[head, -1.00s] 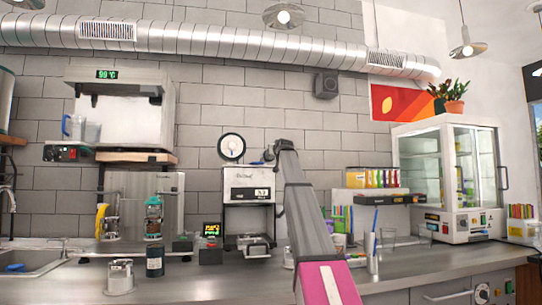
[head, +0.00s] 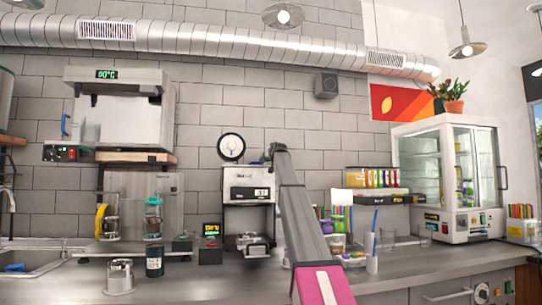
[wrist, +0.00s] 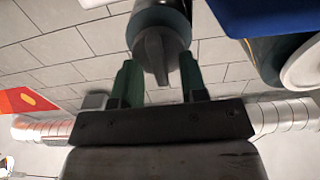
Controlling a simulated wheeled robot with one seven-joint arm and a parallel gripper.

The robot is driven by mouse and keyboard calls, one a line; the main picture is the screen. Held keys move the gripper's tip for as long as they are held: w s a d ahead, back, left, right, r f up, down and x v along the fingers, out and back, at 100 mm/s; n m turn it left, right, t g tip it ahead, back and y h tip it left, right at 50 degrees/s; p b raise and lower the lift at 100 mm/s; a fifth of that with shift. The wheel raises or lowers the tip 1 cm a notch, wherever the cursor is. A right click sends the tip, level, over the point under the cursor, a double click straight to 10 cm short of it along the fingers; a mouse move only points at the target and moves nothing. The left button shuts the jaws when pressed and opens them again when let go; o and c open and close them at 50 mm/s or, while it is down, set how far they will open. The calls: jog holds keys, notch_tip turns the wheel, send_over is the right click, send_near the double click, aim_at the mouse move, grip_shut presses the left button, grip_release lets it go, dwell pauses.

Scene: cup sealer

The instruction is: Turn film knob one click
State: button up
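The cup sealer (head: 247,186) is a white and black machine with a small display, standing on the counter behind my arm. In the wrist view a dark round knob (wrist: 159,22) with a narrow grip fin points down between my fingers. My gripper (wrist: 158,75) is open, with one green finger on each side of the fin. A gap shows on both sides, so the fingers do not appear to touch it. In the head view my arm's end reaches the sealer's upper right, and the knob cannot be made out there.
In the wrist view a blue part (wrist: 268,14) and a white round end (wrist: 303,64) are close at the right. A round black-rimmed white disc (head: 231,147) shows above the sealer. Bottles, cups and a glass cabinet (head: 446,180) line the counter.

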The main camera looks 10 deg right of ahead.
grip_shut()
jog(key=shift+m, duration=0.3)
jog(key=m, duration=1.5)
jog(key=f+m, duration=0.1)
jog(key=m, duration=0.7)
jog(key=shift+d, duration=0.25)
dwell(0.3)
grip_release()
jog(key=shift+r, duration=0.1)
